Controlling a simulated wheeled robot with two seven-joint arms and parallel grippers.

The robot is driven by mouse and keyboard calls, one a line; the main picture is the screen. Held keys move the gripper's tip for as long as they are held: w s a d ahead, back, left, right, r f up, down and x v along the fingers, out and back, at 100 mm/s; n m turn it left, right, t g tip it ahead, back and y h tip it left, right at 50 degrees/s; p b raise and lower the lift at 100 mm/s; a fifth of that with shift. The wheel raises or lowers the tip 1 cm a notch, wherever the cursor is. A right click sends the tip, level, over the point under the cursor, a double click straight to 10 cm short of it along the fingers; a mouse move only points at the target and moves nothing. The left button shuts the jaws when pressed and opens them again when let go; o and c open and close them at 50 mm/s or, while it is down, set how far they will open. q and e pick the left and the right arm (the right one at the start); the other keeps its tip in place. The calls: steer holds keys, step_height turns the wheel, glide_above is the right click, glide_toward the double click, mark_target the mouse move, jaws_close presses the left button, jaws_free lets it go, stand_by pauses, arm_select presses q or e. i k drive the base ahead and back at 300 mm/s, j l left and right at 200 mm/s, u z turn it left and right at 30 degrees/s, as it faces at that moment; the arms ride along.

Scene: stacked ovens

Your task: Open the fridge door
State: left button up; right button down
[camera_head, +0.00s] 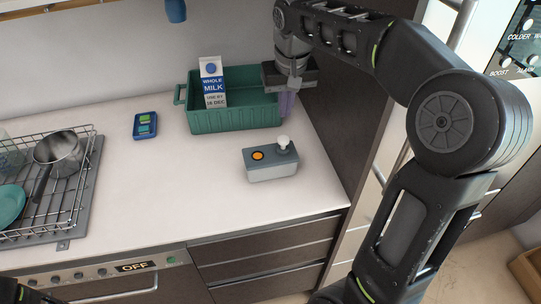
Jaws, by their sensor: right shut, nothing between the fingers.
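The fridge (518,48) stands at the right edge, with a control panel marked COLDER, BOOST and ALARM in its upper corner. A pale vertical bar like a handle (462,22) shows beside it; my right arm hides much of the fridge front, so I cannot tell how the door stands. My right gripper (288,103) points down at the right end of the green crate, shut and empty, well left of the fridge. My left gripper is not in view; only a dark part of mine shows at the bottom left corner.
The green crate (215,122) holds a milk carton (212,84). A grey dispenser box (270,162) and a blue sponge tray (145,126) lie on the white counter (160,195). A dish rack (62,207) with a metal pot (62,152) is at left. The counter's front middle is clear.

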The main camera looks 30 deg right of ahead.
mark_target(482, 33)
steer(key=k, duration=1)
